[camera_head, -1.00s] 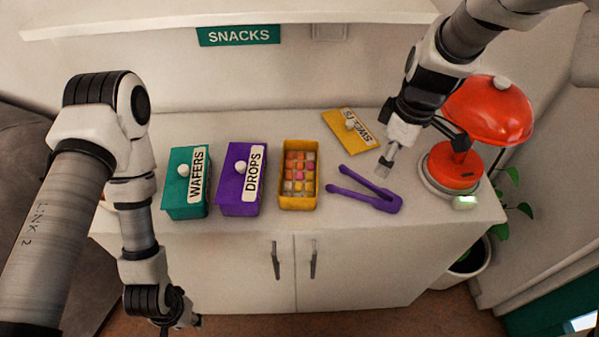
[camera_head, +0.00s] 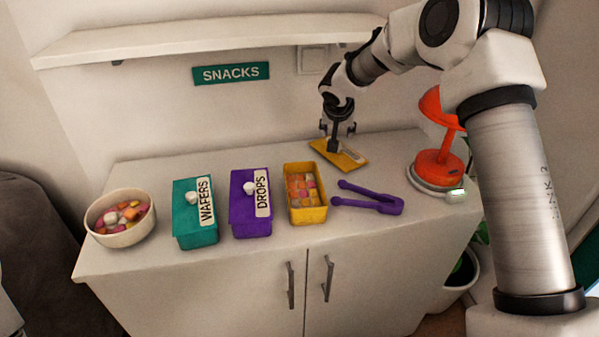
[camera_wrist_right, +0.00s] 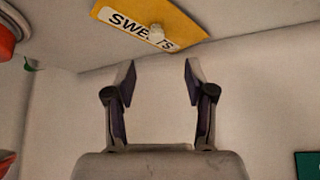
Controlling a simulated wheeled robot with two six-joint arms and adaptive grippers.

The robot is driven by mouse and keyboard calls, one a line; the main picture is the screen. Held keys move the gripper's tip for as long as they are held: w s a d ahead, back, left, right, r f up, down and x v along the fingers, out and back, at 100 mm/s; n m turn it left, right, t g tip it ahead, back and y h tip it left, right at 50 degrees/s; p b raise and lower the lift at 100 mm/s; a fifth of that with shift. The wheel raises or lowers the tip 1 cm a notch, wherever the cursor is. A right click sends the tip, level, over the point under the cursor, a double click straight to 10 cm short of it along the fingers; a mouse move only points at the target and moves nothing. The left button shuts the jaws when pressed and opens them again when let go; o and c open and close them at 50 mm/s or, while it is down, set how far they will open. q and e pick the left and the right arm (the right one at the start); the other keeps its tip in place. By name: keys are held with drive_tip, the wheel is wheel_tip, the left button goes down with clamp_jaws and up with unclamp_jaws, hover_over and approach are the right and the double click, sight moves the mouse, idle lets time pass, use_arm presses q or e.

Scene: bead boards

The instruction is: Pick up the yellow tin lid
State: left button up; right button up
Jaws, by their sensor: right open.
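The yellow tin lid (camera_head: 344,162) lies on the cabinet top behind the open yellow tin (camera_head: 307,215). In the right wrist view the lid (camera_wrist_right: 188,31) shows a SWEETS label and a pale round knob (camera_wrist_right: 156,34). My right gripper (camera_head: 336,146) is over the lid in the head view and partly covers it, hiding the knob. In the wrist view its two fingers (camera_wrist_right: 159,68) are spread with nothing between them, and the knob appears beyond the tips, apart from them. My left gripper is out of view.
Purple tongs (camera_head: 380,207) lie in front of the lid. A red lamp (camera_head: 437,170) stands to its right. The teal WAFERS tin (camera_head: 193,240), purple DROPS tin (camera_head: 248,229) and a bowl of sweets (camera_head: 121,238) stand left. A shelf (camera_head: 200,43) hangs above.

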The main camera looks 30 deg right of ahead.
sight(341, 146)
drive_tip(key=d+f, duration=0.1)
drive_tip(key=w+d+f, duration=0.1)
drive_tip(key=f, duration=0.1)
drive_tip(key=d+f+p, duration=0.1)
drive_tip(key=shift+w+d+f, duration=0.15)
drive_tip(key=shift+w+f, duration=0.15)
drive_tip(key=shift+w, duration=0.05)
drive_tip(key=shift+w+f+p, duration=0.25)
drive_tip(key=shift+p, duration=0.2)
drive_tip(key=w+f, duration=0.1)
drive_tip(key=f+p, duration=0.1)
drive_tip(key=f, duration=0.1)
drive_tip(key=shift+w, duration=0.35)
drive_tip(key=shift+d+f, duration=0.1)
drive_tip(key=shift+d, duration=0.2)
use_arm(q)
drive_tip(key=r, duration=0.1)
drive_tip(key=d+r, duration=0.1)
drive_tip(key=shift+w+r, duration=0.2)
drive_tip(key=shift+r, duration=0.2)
use_arm(e)
drive_tip(key=shift+a, duration=0.15)
clamp_jaws()
